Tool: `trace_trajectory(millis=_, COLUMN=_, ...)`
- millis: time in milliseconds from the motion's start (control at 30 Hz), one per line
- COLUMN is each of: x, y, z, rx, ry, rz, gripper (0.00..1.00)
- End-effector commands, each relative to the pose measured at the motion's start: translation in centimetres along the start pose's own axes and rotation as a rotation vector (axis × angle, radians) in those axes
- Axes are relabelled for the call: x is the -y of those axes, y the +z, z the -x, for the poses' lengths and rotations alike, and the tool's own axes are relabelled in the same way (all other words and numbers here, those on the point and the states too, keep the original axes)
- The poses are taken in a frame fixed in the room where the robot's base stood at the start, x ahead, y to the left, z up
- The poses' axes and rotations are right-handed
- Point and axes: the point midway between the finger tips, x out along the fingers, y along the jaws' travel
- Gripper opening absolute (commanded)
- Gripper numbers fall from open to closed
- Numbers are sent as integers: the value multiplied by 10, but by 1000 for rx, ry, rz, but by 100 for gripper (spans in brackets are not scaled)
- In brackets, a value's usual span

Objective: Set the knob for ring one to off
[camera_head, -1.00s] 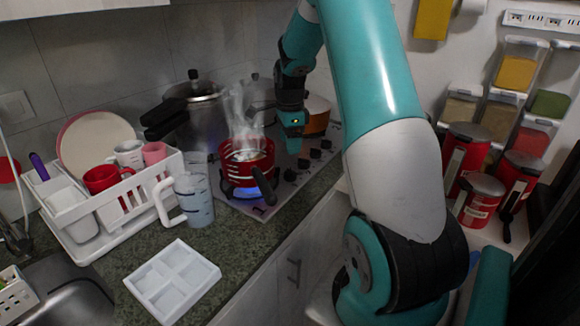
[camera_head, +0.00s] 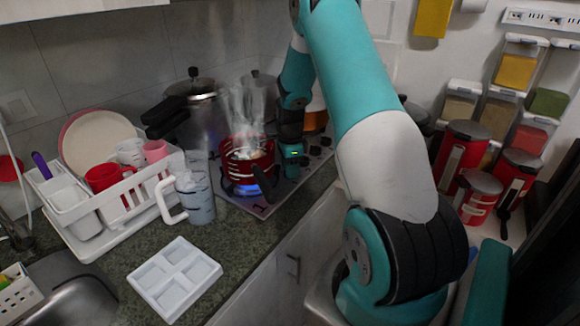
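The stove (camera_head: 258,208) has a row of dark knobs (camera_head: 315,150) along its right front edge. A blue flame (camera_head: 246,190) burns under the red pot (camera_head: 240,166) on the near burner, and steam rises from the pot. The knobs' labels are too small to read.
The red pot's dark handle (camera_head: 267,185) sticks out toward the front edge, close to my gripper. A pressure cooker (camera_head: 203,120) and an orange pot (camera_head: 315,119) stand behind. A measuring jug (camera_head: 196,200) and dish rack (camera_head: 95,225) are left.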

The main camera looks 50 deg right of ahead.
Motion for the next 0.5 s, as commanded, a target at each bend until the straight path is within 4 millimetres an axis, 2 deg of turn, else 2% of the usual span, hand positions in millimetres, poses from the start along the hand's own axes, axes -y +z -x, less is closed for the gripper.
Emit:
trace_trajectory(millis=33, x=0, y=0, z=0, rx=0, ry=0, rz=0, gripper=29)
trace_trajectory(millis=100, x=0, y=0, z=0, rx=0, ry=0, rz=0, gripper=17)
trace_trajectory(millis=500, x=0, y=0, z=0, rx=0, ry=0, rz=124, gripper=17)
